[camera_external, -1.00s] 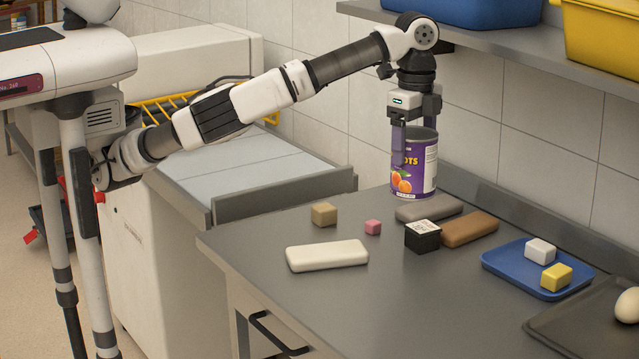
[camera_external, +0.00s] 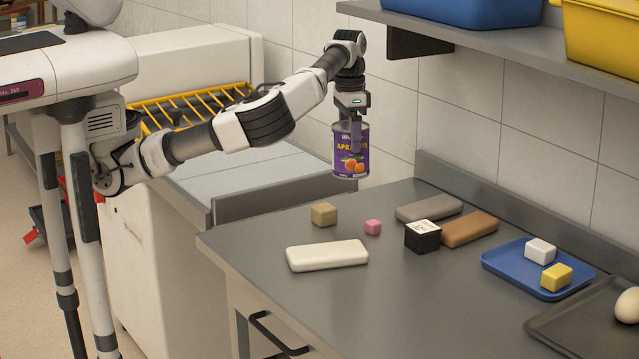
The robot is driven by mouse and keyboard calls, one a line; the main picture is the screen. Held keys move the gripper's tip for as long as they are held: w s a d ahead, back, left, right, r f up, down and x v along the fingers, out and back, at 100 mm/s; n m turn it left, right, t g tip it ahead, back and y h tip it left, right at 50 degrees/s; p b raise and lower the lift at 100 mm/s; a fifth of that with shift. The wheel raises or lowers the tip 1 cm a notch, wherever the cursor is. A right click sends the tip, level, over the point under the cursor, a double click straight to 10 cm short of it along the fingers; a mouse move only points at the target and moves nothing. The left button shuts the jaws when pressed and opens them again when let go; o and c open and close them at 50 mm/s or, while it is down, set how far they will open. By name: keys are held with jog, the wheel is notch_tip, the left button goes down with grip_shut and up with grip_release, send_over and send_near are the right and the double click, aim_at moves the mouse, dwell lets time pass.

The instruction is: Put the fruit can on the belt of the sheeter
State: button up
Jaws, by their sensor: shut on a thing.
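The fruit can (camera_external: 350,163) is purple with a silver rim and an apricot label, and it hangs upright in the air. My gripper (camera_external: 352,128) is shut on it from above, with one finger showing in front of the label. The can appears beyond the near end of the sheeter, above the back left part of the steel table. The sheeter (camera_external: 128,240) is a white machine with a pale grey belt (camera_external: 230,172) and a yellow wire guard (camera_external: 190,108). The belt surface in view is bare. My forearm crosses in front of part of it.
A shelf (camera_external: 480,40) with bins overhangs at the upper right.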

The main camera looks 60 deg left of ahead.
jog(key=s+a+r+n+b, duration=0.1)
jog(key=s+a+r+n, duration=0.2)
jog(key=a, duration=0.8)
jog(key=s+a+r+n+b, duration=0.1)
jog(key=s+a+r, duration=0.25)
jog(key=a, duration=0.75)
jog(key=s+a+r+n+b, duration=0.1)
jog(key=s+a+r+n, duration=0.2)
jog(key=a, duration=0.9)
jog(key=shift+m, duration=0.6)
jog(key=f, duration=1.2)
jog(key=f+p, duration=0.1)
jog(key=f, duration=0.5)
jog(key=shift+w+d, duration=0.25)
jog(key=shift+f, duration=0.1)
jog(key=shift+f, duration=0.15)
jog(key=o, duration=1.5)
jog(key=shift+c, duration=0.2)
notch_tip(320, 180, up, 12)
jog(key=b, duration=0.1)
jog(key=shift+r, duration=0.2)
